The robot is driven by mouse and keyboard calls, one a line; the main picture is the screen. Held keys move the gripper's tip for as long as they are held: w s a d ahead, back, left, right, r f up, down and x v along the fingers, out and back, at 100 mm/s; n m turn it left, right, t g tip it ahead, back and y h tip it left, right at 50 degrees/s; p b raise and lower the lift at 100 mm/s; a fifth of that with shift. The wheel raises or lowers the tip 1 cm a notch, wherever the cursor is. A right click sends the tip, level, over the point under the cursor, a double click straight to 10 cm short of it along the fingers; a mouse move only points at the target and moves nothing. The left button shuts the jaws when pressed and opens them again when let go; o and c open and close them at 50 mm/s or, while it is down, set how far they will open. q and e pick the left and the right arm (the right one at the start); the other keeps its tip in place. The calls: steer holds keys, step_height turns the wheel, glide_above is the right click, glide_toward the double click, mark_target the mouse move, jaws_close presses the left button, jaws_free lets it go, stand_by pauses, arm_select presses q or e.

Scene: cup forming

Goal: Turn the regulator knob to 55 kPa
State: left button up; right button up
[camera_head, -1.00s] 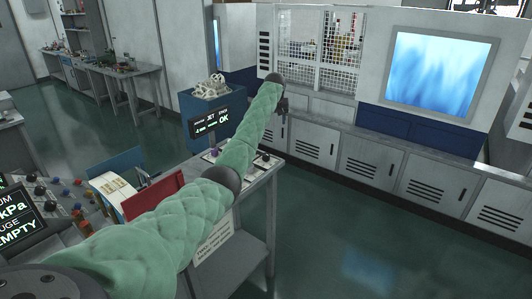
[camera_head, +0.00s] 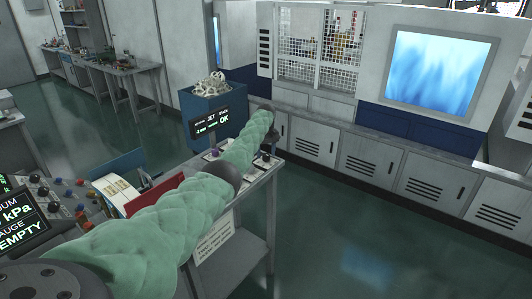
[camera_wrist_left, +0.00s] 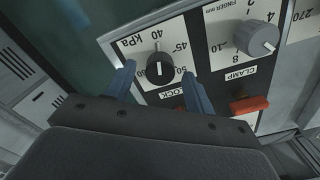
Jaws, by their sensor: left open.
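The regulator knob (camera_wrist_left: 159,68) is black and round with a white pointer line, on a white kPa dial plate (camera_wrist_left: 128,43). The plate appears upside down in the left wrist view, with 40, 45 and 50 legible. The exact reading is hard to tell. My left gripper (camera_wrist_left: 159,74) is open, its blue fingers on either side of the knob; I cannot tell whether they touch it. In the head view my left gripper (camera_head: 270,140) is small and dark above the far end of the bench. My right gripper is not in view.
In the left wrist view, a grey finger-width knob (camera_wrist_left: 257,38) and an orange-red clamp lever (camera_wrist_left: 249,105) sit to the right. In the head view, a small display (camera_head: 209,122) reading OK stands behind my arm. The floor right of the bench is clear.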

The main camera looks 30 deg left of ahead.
arm_select(q)
steer(key=shift+f, duration=0.7)
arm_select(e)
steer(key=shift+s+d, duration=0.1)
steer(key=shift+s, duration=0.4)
arm_select(q)
steer(key=c, duration=1)
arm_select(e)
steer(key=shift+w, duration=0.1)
